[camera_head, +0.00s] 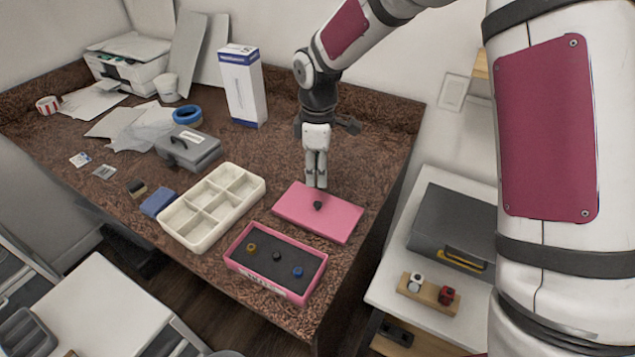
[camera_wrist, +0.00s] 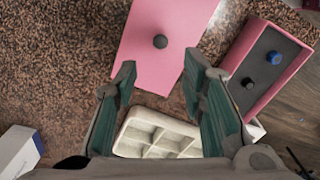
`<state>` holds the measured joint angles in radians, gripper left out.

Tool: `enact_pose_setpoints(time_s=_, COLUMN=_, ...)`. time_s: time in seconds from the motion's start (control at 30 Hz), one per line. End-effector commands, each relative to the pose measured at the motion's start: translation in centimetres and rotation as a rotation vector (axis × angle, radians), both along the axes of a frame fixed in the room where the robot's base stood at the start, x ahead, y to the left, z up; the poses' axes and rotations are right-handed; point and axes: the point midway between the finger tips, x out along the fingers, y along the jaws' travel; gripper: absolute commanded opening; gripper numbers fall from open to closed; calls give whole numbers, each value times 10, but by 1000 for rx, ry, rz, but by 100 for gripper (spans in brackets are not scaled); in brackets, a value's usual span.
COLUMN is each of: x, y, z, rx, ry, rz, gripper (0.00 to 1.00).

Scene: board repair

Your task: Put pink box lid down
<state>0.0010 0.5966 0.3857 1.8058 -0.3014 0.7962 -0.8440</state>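The pink box lid (camera_head: 335,217) lies flat on the brown counter, apart from the pink box and behind it. Its dark round knob (camera_head: 318,206) faces up. The wrist view also shows the lid (camera_wrist: 160,70) and the knob (camera_wrist: 160,41), which stands clear beyond my fingertips. My gripper (camera_head: 316,184) points down just above the lid, near its back left part. In the wrist view my gripper (camera_wrist: 160,66) has its fingers spread with nothing between them. The open pink box (camera_head: 240,272) holds yellow, black and blue knob-like pieces on a dark bed.
A white compartment tray (camera_head: 186,240) stands left of the lid. A grey case (camera_head: 190,150), blue tape roll (camera_head: 187,115) and tall white-blue box (camera_head: 243,88) are farther back. The counter's right edge runs close to the lid. A side table (camera_head: 392,262) stands right, beyond a gap.

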Motion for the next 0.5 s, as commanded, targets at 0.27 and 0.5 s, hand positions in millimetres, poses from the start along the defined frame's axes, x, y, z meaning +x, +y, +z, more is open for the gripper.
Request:
enact_pose_setpoints(time_s=0.27, x=0, y=0, z=12, rx=0, ry=1, rz=2, gripper=38)
enact_pose_setpoints(time_s=0.5, x=-7, y=-11, z=36, rx=-15, ry=-30, rz=-59, gripper=38)
